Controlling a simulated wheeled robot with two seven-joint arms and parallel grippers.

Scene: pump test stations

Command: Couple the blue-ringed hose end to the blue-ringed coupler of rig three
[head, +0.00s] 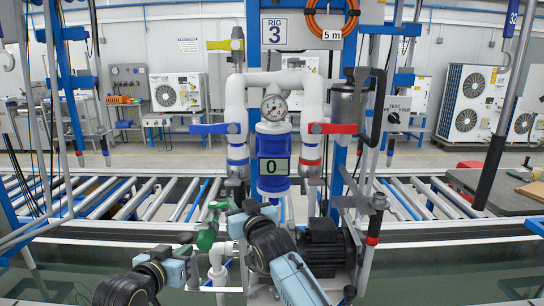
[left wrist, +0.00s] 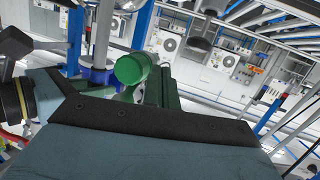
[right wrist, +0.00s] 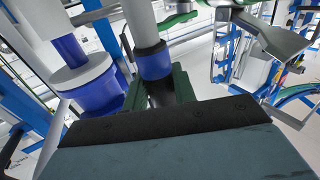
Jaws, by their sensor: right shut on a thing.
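Rig three's blue-ringed coupler (head: 237,163) hangs under the left pipe in the head view. My right gripper (head: 225,206) is just below it. In the right wrist view its green fingers (right wrist: 158,95) are shut on a dark cylindrical part (right wrist: 161,92), apparently the hose end. A blue ring (right wrist: 154,63) sits directly above; I cannot tell whether it belongs to coupler or hose end, or whether they are seated. My left gripper (head: 208,236) is lower left, by a green cylindrical part (left wrist: 131,69); its jaw opening is unclear.
A red-ringed coupler (head: 311,163) hangs right of the gauge column. A blue lever (head: 212,128) and red lever (head: 332,128) stick out above. A black motor (head: 325,247) stands low right. A roller conveyor (head: 110,197) runs behind. My two arms are close together.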

